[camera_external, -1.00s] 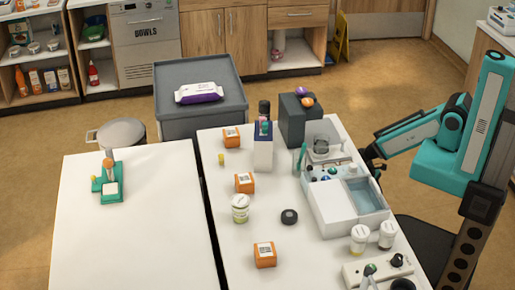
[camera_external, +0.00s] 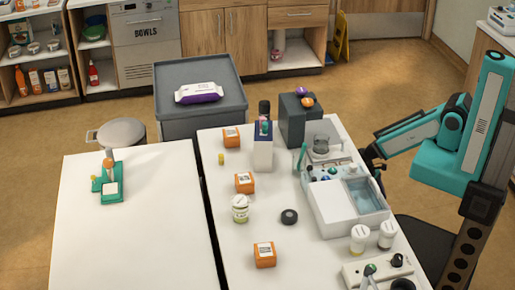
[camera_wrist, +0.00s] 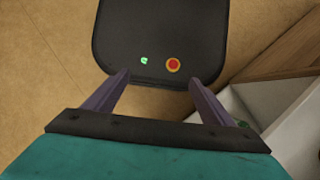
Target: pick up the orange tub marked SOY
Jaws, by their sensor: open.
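Three orange tubs with white labels stand on the right white table in the external view: one at the back (camera_external: 231,137), one in the middle (camera_external: 244,183) and one at the front (camera_external: 264,255). Their label text is too small to read, so I cannot tell which is marked SOY. My gripper (camera_wrist: 158,80) is open and empty in the wrist view, pointing down over the floor and a dark part of my base. In the external view my arm is at the right, beyond the table's right edge, well apart from the tubs. No tub shows in the wrist view.
A white tray unit (camera_external: 322,215), a dark grey box (camera_external: 292,125) and two white-capped jars crowd the table's right side. The left table (camera_external: 140,235) is mostly bare.

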